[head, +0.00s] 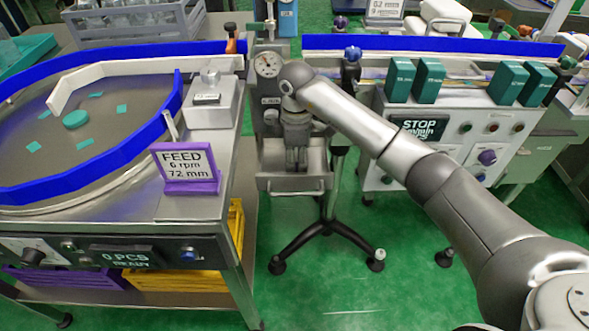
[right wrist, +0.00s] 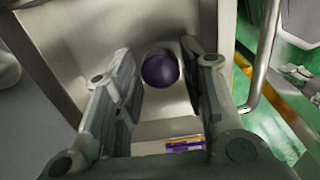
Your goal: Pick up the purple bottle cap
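The purple bottle cap (right wrist: 160,68) shows in the right wrist view as a dark purple round thing in a metal tray (right wrist: 85,30). My right gripper (right wrist: 165,90) is open, with one finger to the left of the cap and one to the right. The cap lies beyond the fingertips and I see gaps on both sides. In the head view my right gripper (head: 297,160) points down into the tray under the dial gauge, and it hides the cap. My left gripper is not in view.
The tray has raised metal walls and a front handle (head: 291,188). A round feeder table with a blue rim (head: 100,160) and a purple sign (head: 188,168) stand to the left. A control box (head: 450,135) stands to the right.

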